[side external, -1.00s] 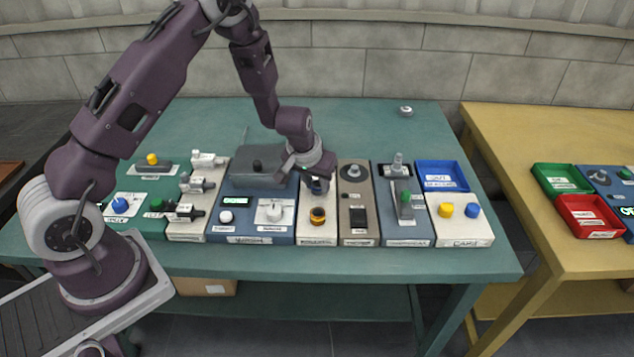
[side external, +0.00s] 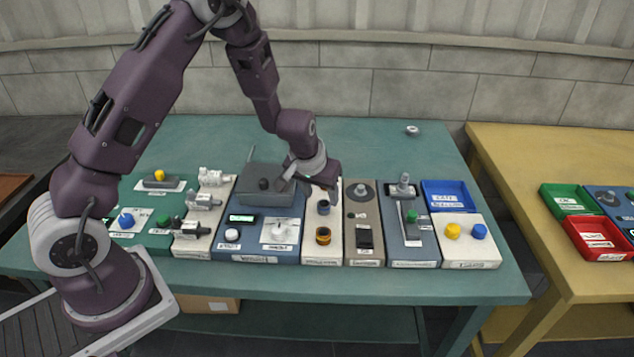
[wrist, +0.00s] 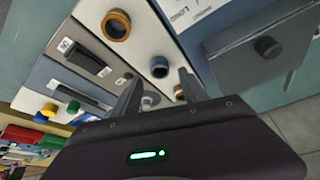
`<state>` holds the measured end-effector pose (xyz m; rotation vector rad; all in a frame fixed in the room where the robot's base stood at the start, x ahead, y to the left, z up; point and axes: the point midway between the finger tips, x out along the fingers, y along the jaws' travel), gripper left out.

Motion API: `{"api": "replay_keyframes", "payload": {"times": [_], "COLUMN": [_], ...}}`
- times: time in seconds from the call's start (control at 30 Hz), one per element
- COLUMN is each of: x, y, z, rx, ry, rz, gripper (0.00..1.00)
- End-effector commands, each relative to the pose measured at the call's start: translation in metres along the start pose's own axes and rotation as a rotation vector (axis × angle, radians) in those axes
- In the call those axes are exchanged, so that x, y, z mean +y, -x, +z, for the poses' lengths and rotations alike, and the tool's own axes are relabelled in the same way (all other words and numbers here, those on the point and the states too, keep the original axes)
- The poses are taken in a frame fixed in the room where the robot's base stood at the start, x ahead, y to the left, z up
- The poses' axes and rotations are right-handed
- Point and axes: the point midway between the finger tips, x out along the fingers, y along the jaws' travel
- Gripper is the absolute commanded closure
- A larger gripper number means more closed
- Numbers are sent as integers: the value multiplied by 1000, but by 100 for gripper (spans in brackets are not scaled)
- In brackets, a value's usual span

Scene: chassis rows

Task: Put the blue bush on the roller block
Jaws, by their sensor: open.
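The blue bush (side external: 323,207) is a short dark-blue ring standing upright on the white panel (side external: 309,254), behind an orange ring (side external: 323,236). It also shows in the wrist view (wrist: 159,67), ahead of the fingertips and apart from them. My gripper (side external: 327,190) is open and empty, just above and behind the blue bush. Its two fingers show in the wrist view (wrist: 160,88), with a partly hidden yellowish ring (wrist: 180,92) near the right finger. I cannot tell which part is the roller block.
A grey box with a dark knob (side external: 264,184) stands left of my gripper. A tan panel with a dial and black switch (side external: 364,237) is on the right. A blue tray (side external: 447,196) and yellow and blue caps (side external: 479,231) lie farther right. The table behind is mostly clear.

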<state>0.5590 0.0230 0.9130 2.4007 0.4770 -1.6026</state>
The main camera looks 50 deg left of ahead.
Motion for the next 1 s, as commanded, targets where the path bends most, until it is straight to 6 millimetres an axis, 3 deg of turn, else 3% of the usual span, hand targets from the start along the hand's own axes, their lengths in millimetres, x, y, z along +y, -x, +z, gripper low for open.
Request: {"api": "replay_keyframes", "payload": {"times": [0.2, 0.33, 0.53, 0.6, 0.67, 0.77, 0.8, 0.9, 1.0], "x": [2, 1, 0, 3, 9, 16, 15, 3, -18], "y": [56, 73, 79, 93, 120, 191, 221, 285, 323], "z": [0, 0, 0, 1, 5, 26, 40, 85, 132], "rx": [4, 2, 0, -2, -3, -6, -4, 19, 53], "ry": [-3, -1, 1, 0, -10, -56, -86, -182, -269], "rz": [3, 1, 3, 27, 75, 180, 215, 263, 248], "gripper": [49, 49, 49, 49, 49, 49, 49, 49, 49]}}
